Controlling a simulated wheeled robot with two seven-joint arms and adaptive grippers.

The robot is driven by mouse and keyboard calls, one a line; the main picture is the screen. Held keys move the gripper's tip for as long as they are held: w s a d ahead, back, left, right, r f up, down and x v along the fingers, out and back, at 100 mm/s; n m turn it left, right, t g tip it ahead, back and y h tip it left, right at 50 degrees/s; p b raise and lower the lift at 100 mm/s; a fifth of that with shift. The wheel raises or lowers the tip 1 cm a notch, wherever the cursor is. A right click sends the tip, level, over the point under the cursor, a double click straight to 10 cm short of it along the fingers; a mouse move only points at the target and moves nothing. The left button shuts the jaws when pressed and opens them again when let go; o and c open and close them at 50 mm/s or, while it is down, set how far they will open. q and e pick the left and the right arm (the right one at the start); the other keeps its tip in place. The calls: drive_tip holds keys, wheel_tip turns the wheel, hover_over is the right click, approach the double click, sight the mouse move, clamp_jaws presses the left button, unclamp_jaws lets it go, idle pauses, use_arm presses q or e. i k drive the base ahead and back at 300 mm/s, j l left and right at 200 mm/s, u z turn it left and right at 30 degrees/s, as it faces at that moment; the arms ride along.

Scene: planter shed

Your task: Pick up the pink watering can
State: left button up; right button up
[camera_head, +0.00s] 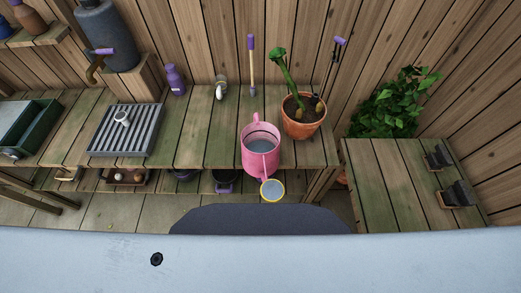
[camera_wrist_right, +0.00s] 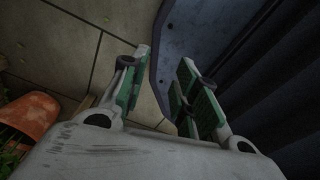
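The pink watering can (camera_head: 258,155) stands upright on the wooden bench near its front edge, in the head view. Its spout points toward me, with a round yellow-rimmed rose (camera_head: 272,190) reaching past the bench edge. Neither gripper shows in the head view. My right gripper (camera_wrist_right: 158,92) shows in the right wrist view, its green-padded fingers apart with nothing between them. It is low, over the paved floor beside a dark surface. The watering can is not in the right wrist view. My left gripper is out of view.
A terracotta pot (camera_head: 302,118) with a plant stands close behind the can, to its right. A slatted grey tray (camera_head: 126,130) lies left. A lower bench (camera_head: 400,185) is at right. A tipped terracotta pot (camera_wrist_right: 30,115) lies near my right gripper.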

sight(260, 141)
drive_tip(key=j+z, duration=0.1)
drive_tip(key=j, duration=1.9)
drive_tip(key=k+j, duration=0.1)
drive_tip(key=j, duration=1.9)
drive_tip(key=i+j+z, duration=0.05)
